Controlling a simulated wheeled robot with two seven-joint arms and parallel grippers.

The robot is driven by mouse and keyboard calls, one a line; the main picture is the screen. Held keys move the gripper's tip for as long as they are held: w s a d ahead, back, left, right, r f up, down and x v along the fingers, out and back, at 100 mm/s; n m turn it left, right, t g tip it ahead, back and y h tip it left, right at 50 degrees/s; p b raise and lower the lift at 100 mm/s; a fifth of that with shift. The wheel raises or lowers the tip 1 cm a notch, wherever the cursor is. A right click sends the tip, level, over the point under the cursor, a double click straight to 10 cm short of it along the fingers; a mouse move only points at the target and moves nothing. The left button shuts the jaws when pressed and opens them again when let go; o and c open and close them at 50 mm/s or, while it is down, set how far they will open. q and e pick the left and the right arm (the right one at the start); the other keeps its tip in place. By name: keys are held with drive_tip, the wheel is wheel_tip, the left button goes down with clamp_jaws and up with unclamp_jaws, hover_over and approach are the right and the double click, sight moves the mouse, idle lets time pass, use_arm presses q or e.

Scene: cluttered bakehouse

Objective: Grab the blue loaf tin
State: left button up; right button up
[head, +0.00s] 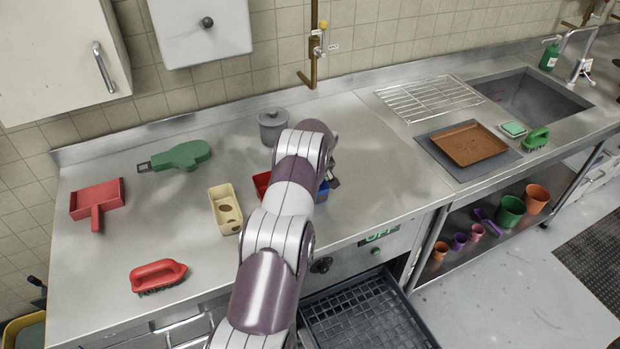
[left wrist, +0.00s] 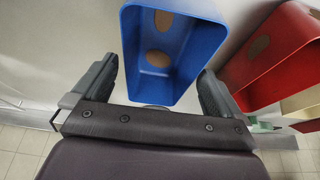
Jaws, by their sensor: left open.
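The blue loaf tin (left wrist: 192,42) fills the top middle of the left wrist view, with brown oval patches inside it. In the head view only a small piece of the blue tin (head: 323,191) shows beside my arm, on the steel counter. My left gripper (left wrist: 159,68) is open, with one finger on each side of the tin's near end. I cannot tell whether the fingers touch it. In the head view my left gripper (head: 333,181) is mostly hidden by its own arm. My right gripper is in neither view.
A red tin (left wrist: 275,58) stands close beside the blue one; it is partly hidden in the head view (head: 261,183). A cream tin (head: 225,211) stands further left. A grey lidded pot (head: 272,126) is behind my arm. The front left of the counter (head: 100,265) has free room.

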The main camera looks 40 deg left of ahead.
use_arm(q)
drive_tip(key=shift+x, duration=0.9)
drive_tip(key=shift+r, duration=0.1)
drive_tip(key=c, duration=1)
drive_tip(key=shift+c, duration=0.2)
drive_tip(key=shift+r, duration=0.1)
